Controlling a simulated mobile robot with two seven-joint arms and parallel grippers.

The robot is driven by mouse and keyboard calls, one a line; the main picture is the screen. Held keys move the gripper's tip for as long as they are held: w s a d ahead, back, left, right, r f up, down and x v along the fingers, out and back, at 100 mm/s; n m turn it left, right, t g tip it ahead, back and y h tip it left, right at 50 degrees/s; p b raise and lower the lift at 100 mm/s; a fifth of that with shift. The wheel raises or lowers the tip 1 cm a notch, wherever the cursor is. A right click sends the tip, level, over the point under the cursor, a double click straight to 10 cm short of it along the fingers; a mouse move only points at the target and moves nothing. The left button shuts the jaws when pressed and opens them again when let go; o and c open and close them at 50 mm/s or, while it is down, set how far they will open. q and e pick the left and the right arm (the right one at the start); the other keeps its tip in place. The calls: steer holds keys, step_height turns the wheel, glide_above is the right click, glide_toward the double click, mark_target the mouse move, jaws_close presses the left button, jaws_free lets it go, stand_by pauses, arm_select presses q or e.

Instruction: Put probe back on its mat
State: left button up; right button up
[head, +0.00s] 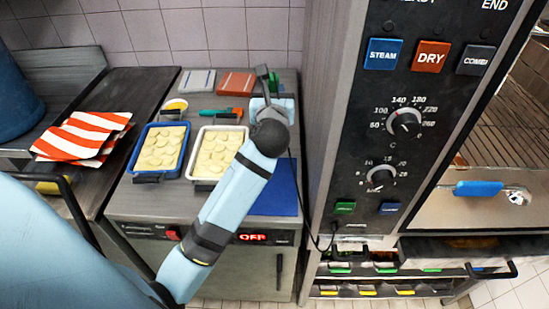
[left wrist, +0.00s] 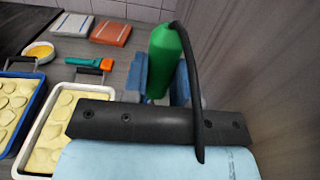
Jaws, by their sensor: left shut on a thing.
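The probe shows as a green handle (head: 273,82) with a black cable. In the left wrist view the green handle (left wrist: 164,62) stands between the fingers of my left gripper (left wrist: 162,82), which is shut on it. In the head view my left gripper (head: 270,98) is at the back right of the counter, beside the tall oven. The probe's tip is hidden. A flat blue mat (head: 283,188) lies on the counter nearer the front, partly covered by my left arm. My right gripper is not in view.
A blue tray (head: 136,163) and a white tray (head: 193,166) of sliced food stand left of my arm. Behind them are an orange-and-green tool (head: 215,114), a small yellow bowl (head: 176,104) and folded cloths (head: 236,83). The oven panel (head: 355,130) bounds the right side.

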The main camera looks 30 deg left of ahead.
arm_select(q)
step_height(320, 180, down, 17)
steer(key=shift+d+f+b, duration=0.1)
steer(key=shift+b, duration=0.8)
steer(key=shift+f, duration=0.2)
steer(key=o, duration=0.9)
steer(key=shift+r, duration=0.1)
